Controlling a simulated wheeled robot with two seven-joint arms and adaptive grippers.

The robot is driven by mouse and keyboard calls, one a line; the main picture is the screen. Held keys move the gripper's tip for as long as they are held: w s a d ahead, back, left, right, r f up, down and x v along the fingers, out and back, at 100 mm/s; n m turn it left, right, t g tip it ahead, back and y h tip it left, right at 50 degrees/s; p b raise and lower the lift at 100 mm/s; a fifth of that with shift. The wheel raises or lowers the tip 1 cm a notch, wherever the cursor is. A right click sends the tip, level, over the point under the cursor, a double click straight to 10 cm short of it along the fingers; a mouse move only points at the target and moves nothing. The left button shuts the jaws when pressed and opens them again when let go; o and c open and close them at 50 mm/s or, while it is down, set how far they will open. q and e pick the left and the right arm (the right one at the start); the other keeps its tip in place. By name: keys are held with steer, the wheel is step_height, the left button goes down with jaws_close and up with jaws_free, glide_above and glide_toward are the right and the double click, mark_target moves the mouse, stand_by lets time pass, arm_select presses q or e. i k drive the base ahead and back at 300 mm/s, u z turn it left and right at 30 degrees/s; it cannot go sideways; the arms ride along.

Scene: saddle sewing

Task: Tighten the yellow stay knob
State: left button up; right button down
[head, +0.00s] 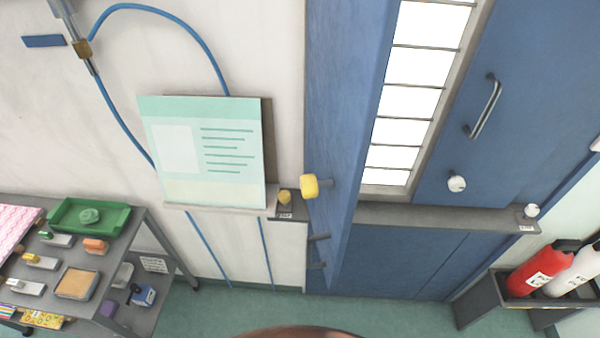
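A yellow knob (309,187) sticks out at the edge of the blue post or door edge (343,130), near the middle of the head view. A short grey stem shows at its right side. A smaller, darker yellow piece (285,196) sits just left of it on the grey ledge, above a small label. I cannot tell how tight the knob is. Neither of my grippers is in view, and nothing touches the knob.
A blue door (510,120) with a metal handle (485,106) and white knob (457,183) is at right. A pale green poster board (205,150) stands left of the knob. A grey cart (160,235) is lower left; a red extinguisher (540,268) is lower right.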

mark_target(284, 196)
steer(key=k, duration=1.3)
steer(key=u, duration=0.65)
steer(key=i, duration=1)
steer(key=u, duration=0.4)
